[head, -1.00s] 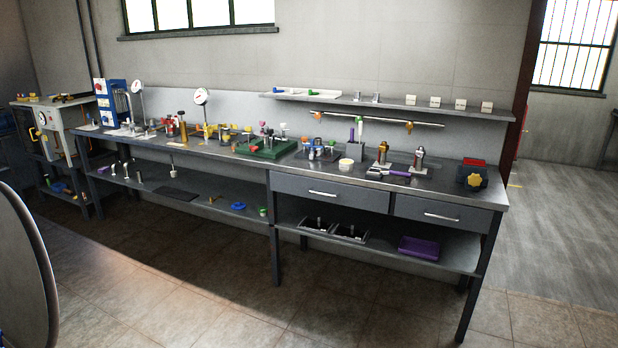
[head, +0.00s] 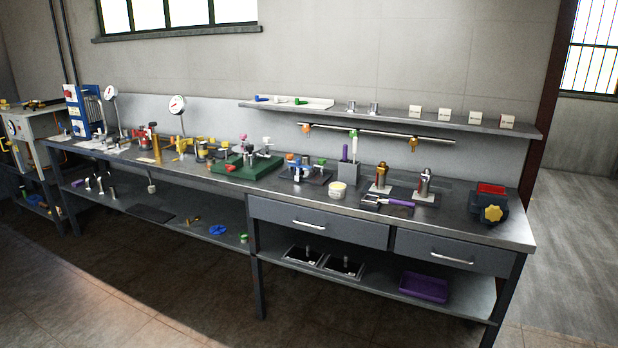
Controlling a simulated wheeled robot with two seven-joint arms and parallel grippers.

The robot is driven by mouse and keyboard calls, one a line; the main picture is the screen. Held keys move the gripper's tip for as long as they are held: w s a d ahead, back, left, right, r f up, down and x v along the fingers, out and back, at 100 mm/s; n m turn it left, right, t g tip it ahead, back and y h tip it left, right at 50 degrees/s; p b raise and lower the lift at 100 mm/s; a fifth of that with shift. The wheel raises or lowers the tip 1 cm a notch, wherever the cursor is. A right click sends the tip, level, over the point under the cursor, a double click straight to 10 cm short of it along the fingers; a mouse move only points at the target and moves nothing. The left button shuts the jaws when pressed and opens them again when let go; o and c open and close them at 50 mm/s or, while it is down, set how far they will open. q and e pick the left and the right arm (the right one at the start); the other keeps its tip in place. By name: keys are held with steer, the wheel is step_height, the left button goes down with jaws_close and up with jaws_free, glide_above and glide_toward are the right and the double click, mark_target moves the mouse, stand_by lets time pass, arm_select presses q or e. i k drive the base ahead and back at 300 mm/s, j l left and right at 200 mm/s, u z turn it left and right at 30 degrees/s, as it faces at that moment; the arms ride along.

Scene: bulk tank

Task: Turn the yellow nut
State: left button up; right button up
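I cannot make out for certain which yellow part is the yellow nut. A yellow star-shaped knob (head: 492,213) sits on the front of a dark block with a red top (head: 490,190), at the right end of the workbench. Smaller yellow parts (head: 184,146) stand among fittings on the left half of the bench, too small to identify. Neither of my grippers is in view.
The long metal workbench (head: 455,221) has drawers and a lower shelf with a purple tray (head: 424,287). A green base (head: 247,167) with fittings stands mid-bench. A wall shelf (head: 400,115) overhangs the back. The floor (head: 140,290) in front is clear.

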mark_target(226, 144)
steer(key=i+j+u, duration=0.1)
steer(key=i+u, duration=0.25)
steer(key=i, duration=0.2)
steer(key=i+u, duration=0.3)
steer(key=i, duration=0.2)
steer(key=i+l+u, duration=0.35)
steer(key=i, duration=0.2)
steer(key=i+u, duration=0.75)
steer(key=i+j+z, duration=0.1)
steer(key=i, duration=0.15)
steer(key=i+j, duration=0.15)
steer(key=i, duration=0.15)
steer(key=i+j+z, duration=0.1)
steer(key=z, duration=0.35)
steer(key=j+z, duration=0.25)
steer(key=z, duration=0.2)
steer(key=j+z, duration=0.2)
steer(key=z, duration=0.25)
steer(key=j+z, duration=0.25)
steer(key=z, duration=0.25)
steer(key=k+j+z, duration=0.1)
steer(key=z, duration=0.35)
steer(key=k+j+z, duration=0.1)
steer(key=j+z, duration=0.15)
steer(key=z, duration=0.2)
